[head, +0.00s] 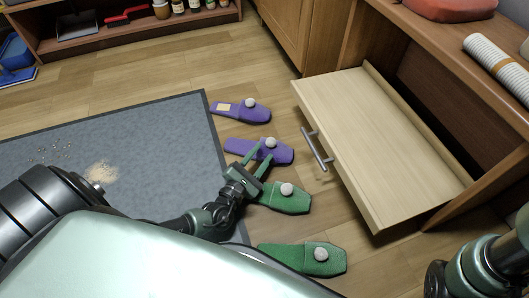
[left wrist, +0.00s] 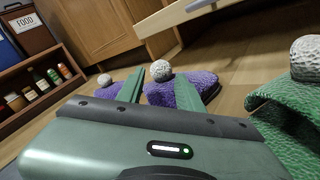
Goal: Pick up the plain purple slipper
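The plain purple slipper (head: 276,154) lies on the wood floor at the mat's right edge, with a pale pom-pom on top. My left gripper (head: 264,151) is open, its two green fingers reaching over this slipper. In the left wrist view the slipper (left wrist: 182,90) shows between and beyond the spread fingers; I cannot tell whether they touch it. Another purple slipper (head: 232,110), with a yellow patch, lies just behind it. My right gripper is out of view; only part of my right arm shows at the lower right.
A green slipper (head: 287,204) lies close in front of the gripper, and a second green slipper (head: 300,259) is nearer. A pulled-out drawer (head: 375,140) with a metal handle (head: 317,150) stands to the right. The grey mat (head: 150,130) bears scattered crumbs (head: 101,173).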

